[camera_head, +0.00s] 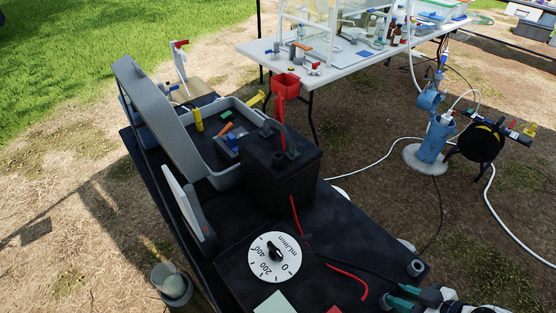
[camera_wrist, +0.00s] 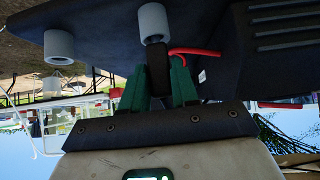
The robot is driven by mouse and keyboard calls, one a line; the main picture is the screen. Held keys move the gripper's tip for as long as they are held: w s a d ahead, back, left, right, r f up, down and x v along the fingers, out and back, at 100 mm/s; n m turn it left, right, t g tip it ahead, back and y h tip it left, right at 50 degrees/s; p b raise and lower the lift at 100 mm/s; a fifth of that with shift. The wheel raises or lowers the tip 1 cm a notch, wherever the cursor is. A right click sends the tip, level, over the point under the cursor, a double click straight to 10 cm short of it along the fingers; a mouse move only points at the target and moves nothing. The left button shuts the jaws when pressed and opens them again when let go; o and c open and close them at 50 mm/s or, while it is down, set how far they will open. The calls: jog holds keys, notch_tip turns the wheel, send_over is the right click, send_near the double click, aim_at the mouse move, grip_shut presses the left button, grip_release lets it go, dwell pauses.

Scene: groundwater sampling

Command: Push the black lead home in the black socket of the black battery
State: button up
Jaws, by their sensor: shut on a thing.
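My gripper (camera_head: 405,297) is at the lower right of the head view, well away from the battery. In the wrist view its green fingers (camera_wrist: 159,88) are shut on a black cylindrical piece (camera_wrist: 158,70), which looks like the black lead's plug. The black lead's cable (camera_head: 345,258) runs from the dial box towards my gripper.
A dial box (camera_head: 275,257) stands in front of the battery. A red lead (camera_head: 347,281) lies near it. A grey peg (camera_head: 415,267) stands on the black bench near my gripper. A grey tray (camera_head: 207,173) with tools sits behind left. A white table (camera_head: 345,60) stands beyond.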

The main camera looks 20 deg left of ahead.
notch_tip(320, 180, up, 7)
jog(key=p, duration=0.6)
dwell(0.7)
